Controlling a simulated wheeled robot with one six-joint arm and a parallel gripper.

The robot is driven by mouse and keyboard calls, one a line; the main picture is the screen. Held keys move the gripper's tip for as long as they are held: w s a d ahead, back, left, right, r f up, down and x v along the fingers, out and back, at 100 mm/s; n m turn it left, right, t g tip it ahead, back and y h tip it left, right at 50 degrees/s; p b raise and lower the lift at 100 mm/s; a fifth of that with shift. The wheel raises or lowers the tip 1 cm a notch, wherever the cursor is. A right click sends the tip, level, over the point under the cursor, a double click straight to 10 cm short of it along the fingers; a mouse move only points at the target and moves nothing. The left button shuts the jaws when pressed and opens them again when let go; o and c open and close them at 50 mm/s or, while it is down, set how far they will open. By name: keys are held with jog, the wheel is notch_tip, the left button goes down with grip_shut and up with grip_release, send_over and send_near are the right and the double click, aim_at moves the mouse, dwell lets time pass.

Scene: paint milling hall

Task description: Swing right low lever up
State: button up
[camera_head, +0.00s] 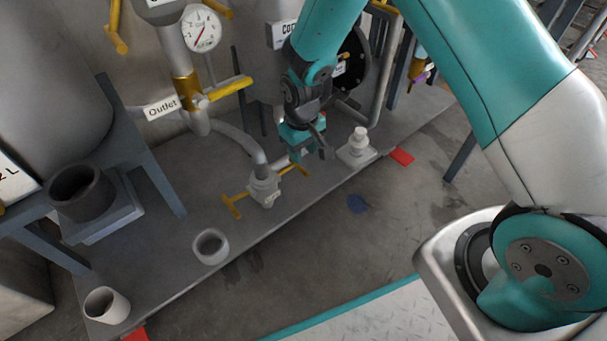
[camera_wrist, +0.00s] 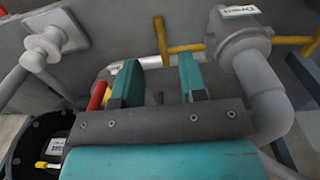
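A grey low valve (camera_head: 265,187) has yellow T-shaped levers on both sides, the right lever (camera_head: 296,170) and the left lever (camera_head: 232,206). My gripper (camera_head: 306,150) is just above and beside the right lever. In the wrist view the valve (camera_wrist: 238,42) appears upside down, and the right lever (camera_wrist: 184,48) lies left of it. My open gripper (camera_wrist: 157,64) has its two teal fingers apart, with the lever just past the tips. Nothing is visibly held. I cannot tell whether a finger touches the lever.
A pipe with a gauge (camera_head: 201,28) and a yellow outlet lever (camera_head: 230,88) stands behind. A white capped fitting (camera_head: 358,146) is right of my gripper. A red part (camera_wrist: 97,96) sits by the left finger. Open cups (camera_head: 210,246) stand left on the grey platform.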

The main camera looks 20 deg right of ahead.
aim_at(303, 170)
notch_tip(303, 170, down, 6)
jog(key=b, duration=0.3)
jog(key=shift+f, duration=0.15)
jog(key=shift+c, duration=0.5)
grip_shut()
